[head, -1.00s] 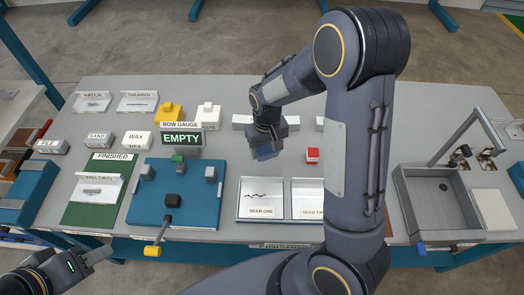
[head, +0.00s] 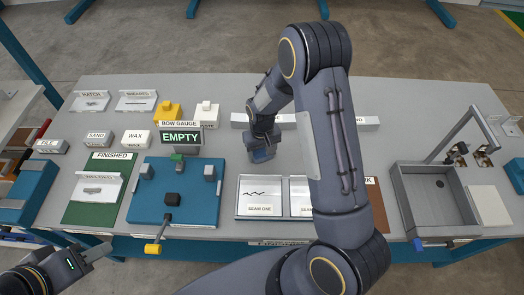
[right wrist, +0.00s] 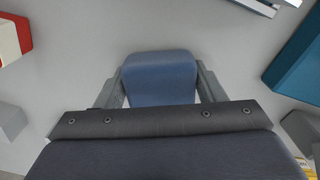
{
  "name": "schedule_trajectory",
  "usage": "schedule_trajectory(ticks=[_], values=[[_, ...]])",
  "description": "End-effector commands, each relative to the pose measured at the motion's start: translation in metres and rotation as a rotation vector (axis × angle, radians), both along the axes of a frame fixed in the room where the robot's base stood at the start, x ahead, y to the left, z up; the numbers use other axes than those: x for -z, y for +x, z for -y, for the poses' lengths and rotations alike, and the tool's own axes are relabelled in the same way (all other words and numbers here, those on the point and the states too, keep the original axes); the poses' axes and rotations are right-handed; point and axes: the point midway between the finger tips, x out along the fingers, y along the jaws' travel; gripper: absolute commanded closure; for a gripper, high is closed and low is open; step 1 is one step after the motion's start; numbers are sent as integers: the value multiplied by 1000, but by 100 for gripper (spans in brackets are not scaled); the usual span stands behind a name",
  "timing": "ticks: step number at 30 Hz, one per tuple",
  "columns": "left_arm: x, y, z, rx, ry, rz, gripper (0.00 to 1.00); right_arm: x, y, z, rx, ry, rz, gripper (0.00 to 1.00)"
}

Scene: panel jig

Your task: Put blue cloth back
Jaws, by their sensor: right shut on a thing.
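My right gripper (head: 262,150) is shut on the blue cloth (head: 262,156), a small blue block-like pad, above the middle of the table behind the tray marked SEAM ONE. In the right wrist view the blue cloth (right wrist: 160,78) sits between the two fingers of the gripper (right wrist: 160,90), over bare grey table top. I cannot tell whether the cloth touches the table. My left gripper (head: 100,252) is at the lower left, in front of the table and away from the cloth. Its jaw state is not clear.
The seam trays (head: 260,212) lie in front of my right gripper. The blue jig board (head: 150,212) and EMPTY sign (head: 181,138) are to the left. A red-and-white block (right wrist: 12,40) shows in the wrist view. White labels (head: 240,120) stand behind. A grey sink (head: 425,185) is far right.

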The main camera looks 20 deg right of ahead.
Motion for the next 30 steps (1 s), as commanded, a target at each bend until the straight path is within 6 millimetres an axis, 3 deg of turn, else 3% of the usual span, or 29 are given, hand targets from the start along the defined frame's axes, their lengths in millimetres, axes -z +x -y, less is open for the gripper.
schedule_trajectory(ticks=[1,6,17,20,30], values=[[3,0,0,0,0,0,64,2,0,0,0,0,0,36],[1,0,0,0,0,0,64,1,0,0,0,0,-1,15],[-4,0,0,0,0,0,64,-6,0,0,0,0,1,15],[0,0,0,0,0,0,64,-18,1,0,0,1,5,15],[8,0,0,0,0,0,64,-90,1,0,0,1,6,15]])
